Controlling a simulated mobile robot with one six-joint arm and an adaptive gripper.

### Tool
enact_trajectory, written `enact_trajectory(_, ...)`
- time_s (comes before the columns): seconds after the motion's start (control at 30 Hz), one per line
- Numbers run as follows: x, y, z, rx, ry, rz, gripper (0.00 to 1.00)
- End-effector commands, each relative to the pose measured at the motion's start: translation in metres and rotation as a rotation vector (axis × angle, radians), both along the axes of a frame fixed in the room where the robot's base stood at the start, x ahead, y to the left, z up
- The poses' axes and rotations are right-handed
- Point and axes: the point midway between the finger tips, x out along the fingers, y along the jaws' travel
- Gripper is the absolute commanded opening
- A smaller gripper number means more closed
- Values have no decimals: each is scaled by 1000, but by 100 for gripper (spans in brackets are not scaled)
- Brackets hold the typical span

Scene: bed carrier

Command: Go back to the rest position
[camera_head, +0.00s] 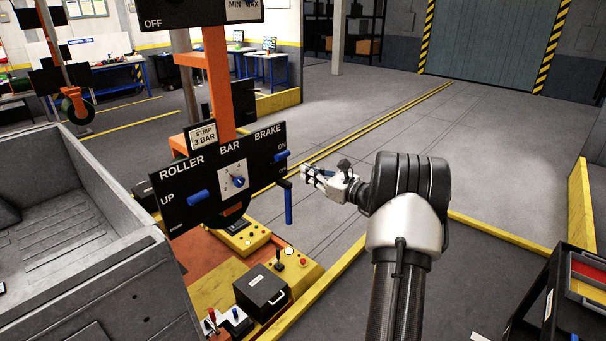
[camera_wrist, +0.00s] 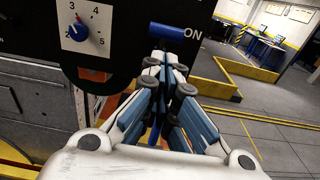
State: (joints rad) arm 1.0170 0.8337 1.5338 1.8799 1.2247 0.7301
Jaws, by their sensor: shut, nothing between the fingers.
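My gripper (camera_head: 311,176) is shut and empty, held out in front of the control panel's right side. In the wrist view my gripper (camera_wrist: 165,70) has its fingertips together just below the blue brake lever (camera_wrist: 179,36), by the word ON. I cannot tell whether they touch it. In the head view the black panel (camera_head: 222,216) reads ROLLER, BAR and BRAKE. It carries the blue roller lever (camera_head: 198,198) by UP, a white dial (camera_head: 233,180) and the brake lever (camera_head: 281,156) by ON. A blue hanging handle (camera_head: 288,206) is just left of my gripper.
A grey metal bed (camera_head: 75,200) stands on the left. Below the panel are a black box (camera_head: 262,290) and yellow control boxes (camera_head: 240,238). A case with red and yellow trays (camera_head: 590,272) is at lower right. The floor beyond my arm is open.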

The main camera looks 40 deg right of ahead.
Motion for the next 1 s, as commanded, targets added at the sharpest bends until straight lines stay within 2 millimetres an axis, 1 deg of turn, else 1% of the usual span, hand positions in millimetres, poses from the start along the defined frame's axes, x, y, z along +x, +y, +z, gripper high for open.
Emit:
enact_trajectory(0.33,-2,3,2,-5,2,9,0)
enact_trajectory(0.37,-1,7,3,-11,4,16,0)
enact_trajectory(0.43,4,24,7,-45,19,54,0)
enact_trajectory(0.47,7,36,10,-68,29,80,0)
enact_trajectory(0.57,15,94,20,-183,71,205,0)
enact_trajectory(0.6,16,123,23,-246,91,269,0)
enact_trajectory(0.63,16,147,25,-297,107,321,0)
enact_trajectory(0.67,14,170,27,-351,122,374,0)
enact_trajectory(0.7,9,201,29,-425,139,446,0)
enact_trajectory(0.77,-2,247,30,-544,161,554,0)
enact_trajectory(0.8,-13,276,29,-627,173,630,0)
enact_trajectory(0.87,-33,318,26,-760,185,744,0)
enact_trajectory(0.9,-49,343,23,-854,189,821,0)
enact_trajectory(0.97,-76,377,18,-994,189,933,0)
enact_trajectory(1.0,-95,396,13,-1091,186,1005,0)
